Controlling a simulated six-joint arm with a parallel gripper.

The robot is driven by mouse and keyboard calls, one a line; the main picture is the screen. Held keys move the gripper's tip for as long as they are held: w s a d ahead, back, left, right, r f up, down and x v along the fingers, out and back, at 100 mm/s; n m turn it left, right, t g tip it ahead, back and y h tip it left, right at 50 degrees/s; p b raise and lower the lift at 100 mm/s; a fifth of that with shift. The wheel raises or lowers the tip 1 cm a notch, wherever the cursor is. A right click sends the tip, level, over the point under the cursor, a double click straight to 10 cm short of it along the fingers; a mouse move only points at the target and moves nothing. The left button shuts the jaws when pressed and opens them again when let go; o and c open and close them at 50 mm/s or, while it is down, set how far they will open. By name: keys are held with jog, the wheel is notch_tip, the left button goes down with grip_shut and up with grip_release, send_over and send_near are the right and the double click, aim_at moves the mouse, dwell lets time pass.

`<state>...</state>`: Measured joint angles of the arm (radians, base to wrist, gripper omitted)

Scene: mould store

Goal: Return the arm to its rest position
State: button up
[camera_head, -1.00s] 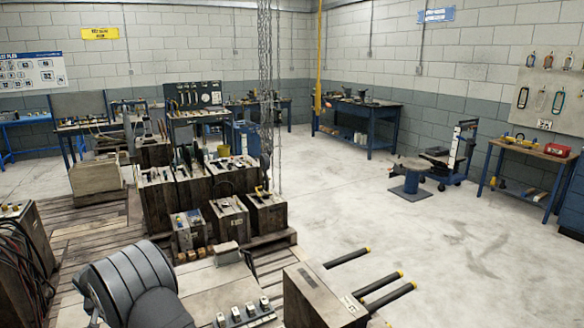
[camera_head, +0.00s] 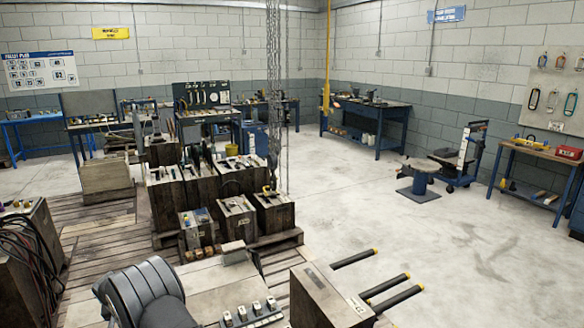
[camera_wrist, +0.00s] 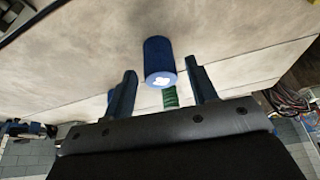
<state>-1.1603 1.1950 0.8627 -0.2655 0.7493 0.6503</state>
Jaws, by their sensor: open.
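My gripper (camera_wrist: 160,66) shows in the wrist view with its two dark blue fingers spread apart. A blue cylinder (camera_wrist: 158,52) with a pale end shows between the fingertips, with a gap on either side of it. A green ribbed piece (camera_wrist: 171,96) shows just below it in the picture, partly hidden by the gripper body. I cannot tell how far the cylinder is from the fingers. In the head view, a dark grey rounded part of my arm is at the lower left; my gripper is not visible there.
A pale worktop (camera_wrist: 240,45) fills much of the wrist view. In the head view, several mould blocks (camera_head: 200,185) stand on a pallet at the centre left. A block with dark rods (camera_head: 325,300) is at the bottom right of centre. The floor (camera_head: 450,260) on the right is clear.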

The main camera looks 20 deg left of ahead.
notch_tip(320, 180, up, 4)
jog(key=shift+r, duration=0.1)
jog(key=w+d+r, duration=0.6)
jog(key=d+r, duration=0.1)
jog(key=d, duration=0.3)
jog(key=s+a+f+n+g, duration=0.1)
jog(key=a+n, duration=0.2)
jog(key=s+a+n+g+y, duration=0.1)
jog(key=s+a+n, duration=0.1)
jog(key=a+n, duration=0.1)
jog(key=s+a+f+n+g, duration=0.1)
jog(key=s+a+n, duration=0.1)
jog(key=a+n, duration=0.1)
jog(key=shift+a+f+y, duration=0.3)
jog(key=shift+a+f, duration=0.05)
jog(key=shift+a, duration=0.2)
jog(key=s+a+f, duration=0.3)
jog(key=s+a, duration=0.1)
jog(key=a, duration=0.1)
jog(key=shift+f+n, duration=0.3)
jog(key=shift+f, duration=0.05)
jog(key=shift+r, duration=0.1)
